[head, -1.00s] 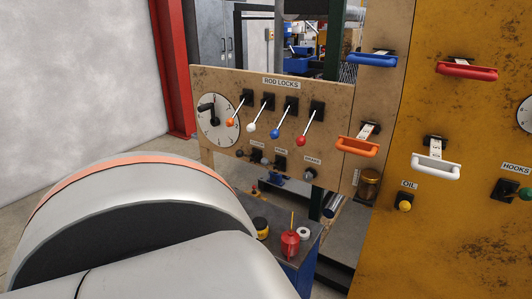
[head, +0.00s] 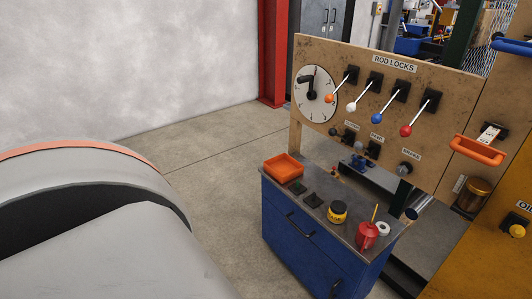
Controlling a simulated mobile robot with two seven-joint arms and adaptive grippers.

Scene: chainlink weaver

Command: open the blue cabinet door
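A blue cabinet (head: 285,244) stands low below the wooden panel, right of the middle of the head view. Its upper front has a dark bar handle (head: 299,226), and another dark handle (head: 335,289) shows lower down at the picture's bottom edge. The seam between the upper and lower fronts is visible and both look closed. The lower part of the cabinet is cut off by the picture edge. A large white and grey link of my own arm fills the lower left. Neither gripper is in view.
On the cabinet top are an orange tray (head: 283,168), a yellow jar (head: 337,212), a red oil can (head: 367,235) and a white ring (head: 383,229). Above hangs the rod-lock panel (head: 440,100) with coloured levers. The floor (head: 205,190) left of the cabinet is clear.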

